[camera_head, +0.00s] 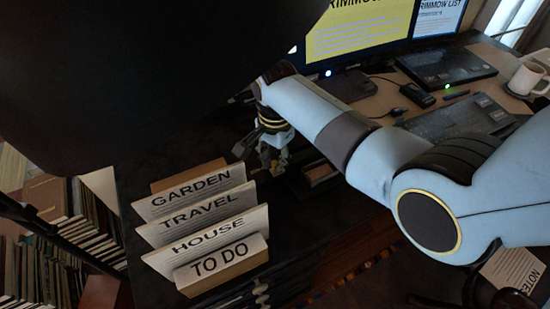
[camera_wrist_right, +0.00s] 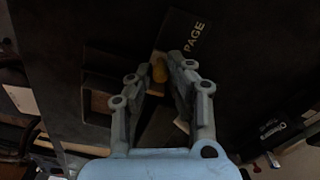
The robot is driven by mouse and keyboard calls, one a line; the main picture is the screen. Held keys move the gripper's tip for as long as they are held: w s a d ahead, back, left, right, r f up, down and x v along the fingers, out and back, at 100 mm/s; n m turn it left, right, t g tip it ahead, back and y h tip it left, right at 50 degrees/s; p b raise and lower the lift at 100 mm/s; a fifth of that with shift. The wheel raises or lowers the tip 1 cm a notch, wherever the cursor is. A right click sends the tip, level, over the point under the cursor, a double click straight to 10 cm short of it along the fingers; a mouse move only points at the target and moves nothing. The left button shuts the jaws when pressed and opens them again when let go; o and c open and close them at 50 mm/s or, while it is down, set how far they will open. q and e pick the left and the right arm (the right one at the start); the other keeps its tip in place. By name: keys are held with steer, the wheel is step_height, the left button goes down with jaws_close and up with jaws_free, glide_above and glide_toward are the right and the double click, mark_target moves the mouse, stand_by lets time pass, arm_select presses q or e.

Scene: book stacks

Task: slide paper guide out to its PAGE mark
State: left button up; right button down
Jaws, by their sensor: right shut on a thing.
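In the head view my right gripper (camera_head: 270,160) reaches down onto the dark surface, just right of the card rack. The right wrist view shows its two fingers (camera_wrist_right: 159,76) close together around a small ochre knob (camera_wrist_right: 159,70), which I take to be the paper guide's grip. The white PAGE mark (camera_wrist_right: 194,37) is on a dark plate just beyond the fingertips, up and to the right of the knob. The guide's body is dark and mostly hidden by the fingers. My left gripper is in neither view.
Upright cards in a rack (camera_head: 222,265) read GARDEN, TRAVEL, HOUSE and TO DO, close to the gripper's left. A monitor (camera_head: 360,28), keyboard (camera_head: 462,118) and white mug (camera_head: 527,78) stand behind and right. A large black shape covers the upper left. Books (camera_head: 85,235) fill the lower left.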

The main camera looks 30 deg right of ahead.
mark_target(258, 180)
steer(key=a, duration=0.4)
steer(key=shift+w+a+p, duration=0.15)
steer(key=shift+a+p, duration=0.2)
steer(key=c, duration=1.5)
jaws_free()
step_height(258, 180, up, 12)
steer(key=shift+r, duration=0.1)
